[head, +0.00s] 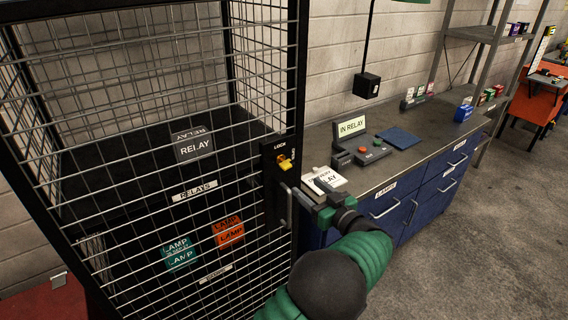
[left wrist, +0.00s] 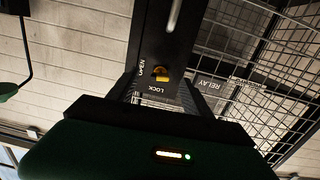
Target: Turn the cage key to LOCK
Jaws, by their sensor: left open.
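The yellow cage key (head: 285,162) sits in a dark lock plate on the cage's front post, under a LOCK label (head: 280,146). It also shows in the left wrist view (left wrist: 162,75), with OPEN and LOCK lettering beside it. I cannot tell which label the key points to. My left gripper (head: 300,195) is open and empty, just below and in front of the key in the head view. In the left wrist view the key appears between the two fingers (left wrist: 157,92), apart from them. The cage (head: 298,60) is black with wire mesh. My right gripper is not in view.
Inside the cage are a grey relay box (head: 193,145), a teal lamp box (head: 178,254) and an orange lamp box (head: 228,231). To the right stands a blue-drawered bench (head: 420,155) with an IN RELAY device (head: 362,150) and a white delivery card (head: 325,178). Floor at right is clear.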

